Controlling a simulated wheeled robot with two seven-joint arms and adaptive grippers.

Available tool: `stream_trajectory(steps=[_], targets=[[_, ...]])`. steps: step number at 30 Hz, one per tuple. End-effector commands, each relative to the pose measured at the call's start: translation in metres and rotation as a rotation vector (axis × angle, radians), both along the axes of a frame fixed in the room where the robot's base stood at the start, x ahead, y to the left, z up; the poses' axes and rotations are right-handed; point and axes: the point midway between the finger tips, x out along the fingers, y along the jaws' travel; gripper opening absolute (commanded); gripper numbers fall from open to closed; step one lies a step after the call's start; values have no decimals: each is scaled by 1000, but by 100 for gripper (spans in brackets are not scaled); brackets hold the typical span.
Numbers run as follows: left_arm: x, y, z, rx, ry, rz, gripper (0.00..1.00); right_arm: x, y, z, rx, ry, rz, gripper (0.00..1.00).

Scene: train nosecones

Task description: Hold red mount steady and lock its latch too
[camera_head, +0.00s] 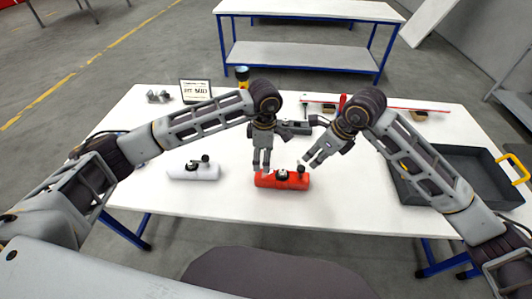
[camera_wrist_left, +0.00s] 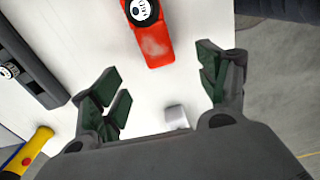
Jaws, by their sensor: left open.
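The red mount (camera_head: 266,181) lies on the white table in front of me, with a dark disc on top and a black knob at its right end. Part of it also shows in the left wrist view (camera_wrist_left: 155,45), at the top, beyond the fingers. My left gripper (camera_head: 262,166) points down just behind its left end. In the wrist view its fingers (camera_wrist_left: 160,90) are wide apart with nothing between them. My right gripper (camera_head: 312,160) hangs behind and right of the mount's knob end, apart from it. Its finger gap is too small to judge.
A white mount (camera_head: 185,172) lies left of the red one. A dark device (camera_head: 295,128) lies behind the grippers. A dark tray (camera_head: 460,165) with yellow handles is at right. A sign (camera_head: 195,91) and a yellow-black torch (camera_head: 242,76) stand at the back. The front strip is clear.

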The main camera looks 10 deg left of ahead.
Motion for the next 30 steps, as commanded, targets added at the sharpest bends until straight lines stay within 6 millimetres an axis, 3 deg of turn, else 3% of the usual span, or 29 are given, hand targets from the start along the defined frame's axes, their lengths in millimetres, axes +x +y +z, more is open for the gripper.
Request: stream_trajectory(steps=[17,23,30], targets=[[6,-7,5,-21,-5,28,75,0,0,0,0,0,0,36],[6,-6,-4,-19,-5,28,75,0,0,0,0,0,0,36],[5,-7,-29,-19,-4,27,75,0,0,0,0,0,0,36]])
